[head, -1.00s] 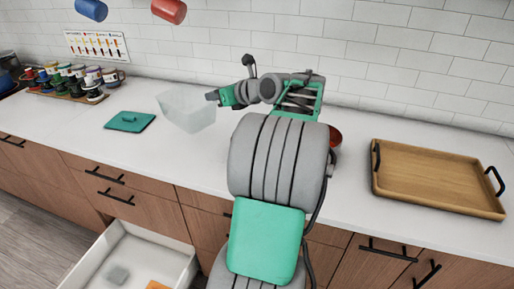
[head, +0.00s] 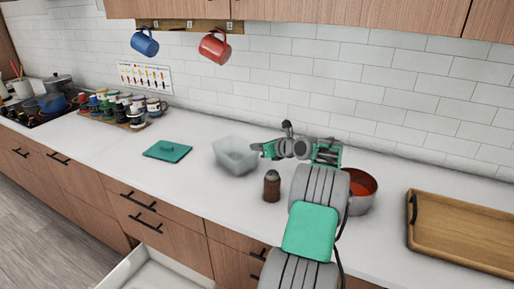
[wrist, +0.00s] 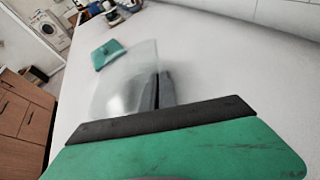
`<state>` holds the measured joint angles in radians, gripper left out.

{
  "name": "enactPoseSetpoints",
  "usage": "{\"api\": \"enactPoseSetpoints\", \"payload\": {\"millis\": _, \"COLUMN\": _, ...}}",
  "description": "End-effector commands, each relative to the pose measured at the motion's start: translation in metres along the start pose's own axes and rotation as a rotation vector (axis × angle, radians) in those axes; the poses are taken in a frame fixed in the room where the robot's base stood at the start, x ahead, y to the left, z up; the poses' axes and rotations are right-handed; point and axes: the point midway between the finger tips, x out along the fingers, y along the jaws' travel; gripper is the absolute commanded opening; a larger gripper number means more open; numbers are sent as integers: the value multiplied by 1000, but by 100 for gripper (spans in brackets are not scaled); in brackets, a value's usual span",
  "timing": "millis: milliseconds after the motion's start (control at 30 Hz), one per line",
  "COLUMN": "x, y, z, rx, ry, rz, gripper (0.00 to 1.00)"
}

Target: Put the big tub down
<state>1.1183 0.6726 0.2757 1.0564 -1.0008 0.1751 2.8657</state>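The big tub (head: 235,158) is clear and box-shaped, and stands nearly level at the countertop, right of the teal lid (head: 167,151). I cannot tell whether its base touches the counter. My gripper (head: 264,150) is at the tub's right side. In the wrist view the two dark fingers (wrist: 157,91) are close together at the edge of the blurred, see-through tub (wrist: 118,85), apparently shut on its wall. The lid also shows beyond the tub in the wrist view (wrist: 108,54).
A brown shaker (head: 271,187) stands in front of my gripper. A red-lined pot (head: 361,190) and a wooden tray (head: 465,232) are to the right. A rack of cups and bottles (head: 125,108) is at left. An open drawer (head: 155,275) lies below. Counter around the lid is clear.

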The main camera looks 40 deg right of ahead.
Motion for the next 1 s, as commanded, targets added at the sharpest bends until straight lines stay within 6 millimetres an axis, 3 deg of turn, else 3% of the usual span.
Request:
{"api": "enactPoseSetpoints", "payload": {"millis": 300, "x": 0, "y": -1, "z": -2, "rx": -2, "ry": -1, "rz": -1, "gripper": 0}}
{"api": "enactPoseSetpoints", "payload": {"millis": 600, "x": 1, "y": -1, "z": -3, "rx": -3, "ry": -1, "rz": -1, "gripper": 24}}
{"api": "enactPoseSetpoints", "payload": {"millis": 867, "x": 0, "y": -1, "z": -1, "rx": -4, "ry": -2, "rz": -2, "gripper": 24}}
{"api": "enactPoseSetpoints", "payload": {"millis": 1000, "x": -21, "y": -2, "z": 0, "rx": -2, "ry": -3, "rz": -6, "gripper": 24}}
